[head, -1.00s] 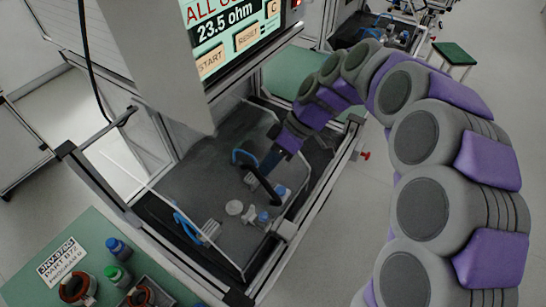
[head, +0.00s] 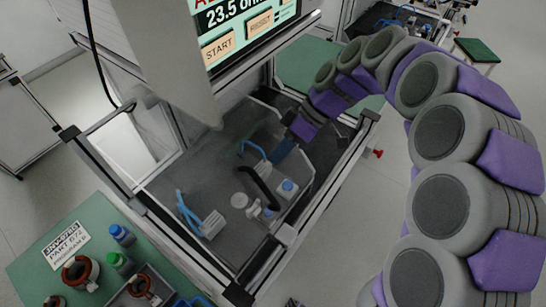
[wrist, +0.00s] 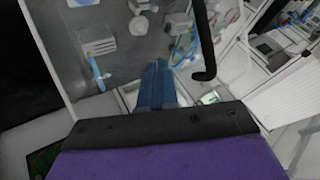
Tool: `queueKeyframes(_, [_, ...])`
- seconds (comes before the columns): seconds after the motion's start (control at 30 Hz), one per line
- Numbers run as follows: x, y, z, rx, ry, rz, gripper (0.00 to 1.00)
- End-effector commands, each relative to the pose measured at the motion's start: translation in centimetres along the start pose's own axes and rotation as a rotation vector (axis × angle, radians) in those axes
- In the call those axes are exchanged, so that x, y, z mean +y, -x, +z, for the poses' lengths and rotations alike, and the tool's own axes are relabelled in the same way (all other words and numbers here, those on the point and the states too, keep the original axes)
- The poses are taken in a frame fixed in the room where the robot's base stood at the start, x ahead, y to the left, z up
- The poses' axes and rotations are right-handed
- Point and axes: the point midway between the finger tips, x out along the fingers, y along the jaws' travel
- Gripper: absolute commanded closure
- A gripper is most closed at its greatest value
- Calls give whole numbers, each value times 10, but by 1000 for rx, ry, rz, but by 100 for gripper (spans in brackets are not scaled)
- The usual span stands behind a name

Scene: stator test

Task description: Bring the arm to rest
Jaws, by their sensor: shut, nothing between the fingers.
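My gripper (head: 283,151) is at the end of my grey and purple arm, which arches in from the right side of the head view. It hangs over the open test bay (head: 175,205), close to a curved black handle (head: 262,186) and a blue handle (head: 252,149). In the wrist view my gripper's blue fingers (wrist: 157,82) are together and empty. The black handle (wrist: 204,40) is to the right of the fingers there, apart from them in the picture. Exact clearance to the bay's parts cannot be told.
A screen (head: 245,30) with START and RESET buttons hangs above the bay. Metal frame bars (head: 310,190) border it.

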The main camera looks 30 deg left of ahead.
Motion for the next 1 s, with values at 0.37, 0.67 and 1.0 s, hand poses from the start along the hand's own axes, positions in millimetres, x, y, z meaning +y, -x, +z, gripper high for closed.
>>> queueKeyframes(0.37, [-2, 77, 0, 5, 1, 7, 100])
queueKeyframes(0.67, [-2, 90, -2, 1, 1, 5, 100])
queueKeyframes(1.0, [-30, 104, 24, -17, -144, 51, 100])
